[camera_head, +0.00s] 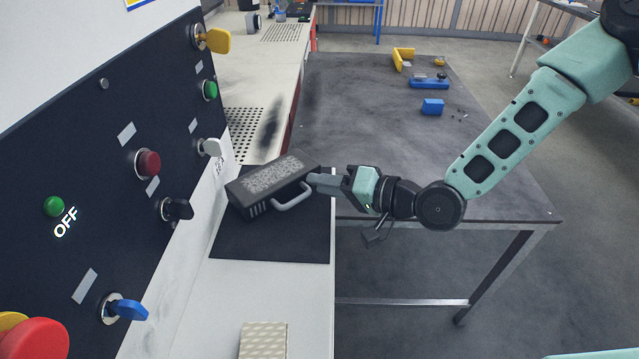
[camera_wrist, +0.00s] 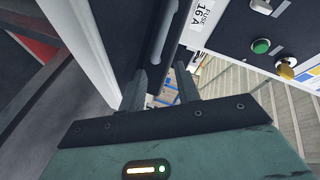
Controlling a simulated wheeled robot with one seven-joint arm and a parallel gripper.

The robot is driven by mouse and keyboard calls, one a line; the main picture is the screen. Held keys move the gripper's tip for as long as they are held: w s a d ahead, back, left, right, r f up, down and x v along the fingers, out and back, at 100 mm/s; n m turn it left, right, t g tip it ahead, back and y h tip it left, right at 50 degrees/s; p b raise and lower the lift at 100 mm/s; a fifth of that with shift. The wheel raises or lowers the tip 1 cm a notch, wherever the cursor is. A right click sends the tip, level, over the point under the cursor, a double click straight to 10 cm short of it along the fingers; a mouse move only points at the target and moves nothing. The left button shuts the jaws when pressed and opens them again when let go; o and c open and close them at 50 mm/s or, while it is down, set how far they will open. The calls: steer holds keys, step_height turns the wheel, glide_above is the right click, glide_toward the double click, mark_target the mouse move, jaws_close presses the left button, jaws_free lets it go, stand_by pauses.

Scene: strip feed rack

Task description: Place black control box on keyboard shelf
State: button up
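The black control box (camera_head: 262,186), with a speckled grey top and a grey handle (camera_head: 293,198), is over the dark mat (camera_head: 270,240) on the white shelf (camera_head: 205,305) below the panel. It looks slightly tilted; whether its whole underside touches the mat is hidden. My gripper (camera_head: 314,181) is at the box's right side, by the handle. In the wrist view, my gripper's fingers (camera_wrist: 160,88) stand apart with background showing between them. A dark surface with a grey bar, probably the box and its handle (camera_wrist: 160,35), lies just beyond the fingertips. Contact with the handle is unclear.
The control panel (camera_head: 90,150) with knobs, buttons and keys rises at the left, close to the box. A patterned block (camera_head: 263,340) lies on the shelf's near end. A grey table (camera_head: 370,120) with blue and yellow parts stands behind; its near half is clear.

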steer(key=v, duration=1)
steer(key=s+d+f+n+g+h, duration=0.25)
steer(key=s+n+g+h, duration=0.2)
steer(key=h, duration=0.35)
steer(key=s+d+r+n+g+h, duration=0.1)
steer(key=s+r+h, duration=0.1)
steer(key=s+r, duration=0.3)
steer(key=s+d+r+n+g+h, duration=0.1)
steer(key=s+r+n+h, duration=0.1)
steer(key=s+r, duration=0.3)
steer(key=s+h, duration=0.1)
steer(key=s, duration=0.3)
steer(key=shift+s+p, duration=0.2)
steer(key=shift+p, duration=0.15)
steer(key=shift+d+g, duration=0.1)
steer(key=shift+g, duration=0.15)
